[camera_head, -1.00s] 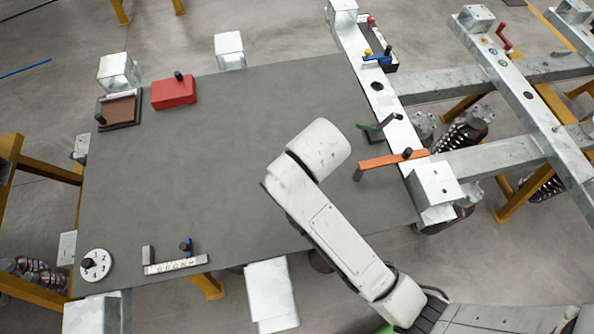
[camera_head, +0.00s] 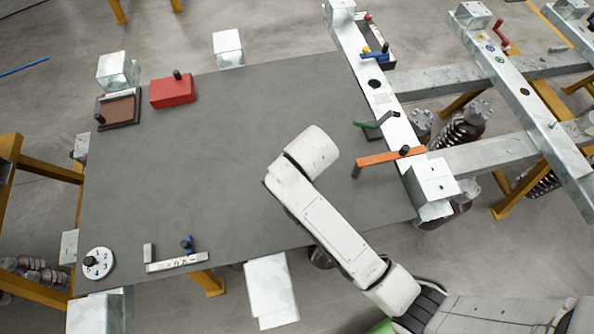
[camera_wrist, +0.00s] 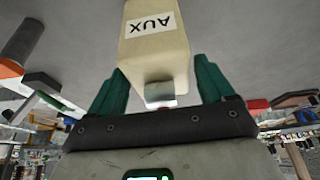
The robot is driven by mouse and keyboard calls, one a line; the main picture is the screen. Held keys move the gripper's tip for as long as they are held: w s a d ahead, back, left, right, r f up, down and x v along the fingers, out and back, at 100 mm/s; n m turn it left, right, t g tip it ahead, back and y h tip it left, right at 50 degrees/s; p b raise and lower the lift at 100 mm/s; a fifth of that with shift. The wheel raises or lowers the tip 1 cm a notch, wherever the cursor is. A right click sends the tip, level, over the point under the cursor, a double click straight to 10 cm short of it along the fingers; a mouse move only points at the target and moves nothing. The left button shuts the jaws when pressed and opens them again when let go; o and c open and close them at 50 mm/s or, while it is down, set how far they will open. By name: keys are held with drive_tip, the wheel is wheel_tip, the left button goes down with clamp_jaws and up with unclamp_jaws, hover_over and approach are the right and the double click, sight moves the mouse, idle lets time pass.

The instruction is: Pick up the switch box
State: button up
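A cream box labelled AUX (camera_wrist: 152,42) shows large in the wrist view. It fits the switch box, and its label appears upside down there. A metallic piece (camera_wrist: 160,94) is at its near end. My gripper (camera_wrist: 158,72) has its two green fingers apart, one on either side of the box's near end. I cannot tell whether they touch it or grip it. In the head view my arm hides the gripper and the cream box.
The grey table (camera_head: 240,130) is mostly clear in the middle. A red box (camera_head: 172,91) and a brown tray (camera_head: 118,110) stand at the far left. A dial (camera_head: 98,264) sits at the near left. An orange lever (camera_head: 385,158) and a green handle (camera_head: 380,120) lie right of my arm.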

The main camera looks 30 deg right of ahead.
clamp_jaws()
idle(0.6)
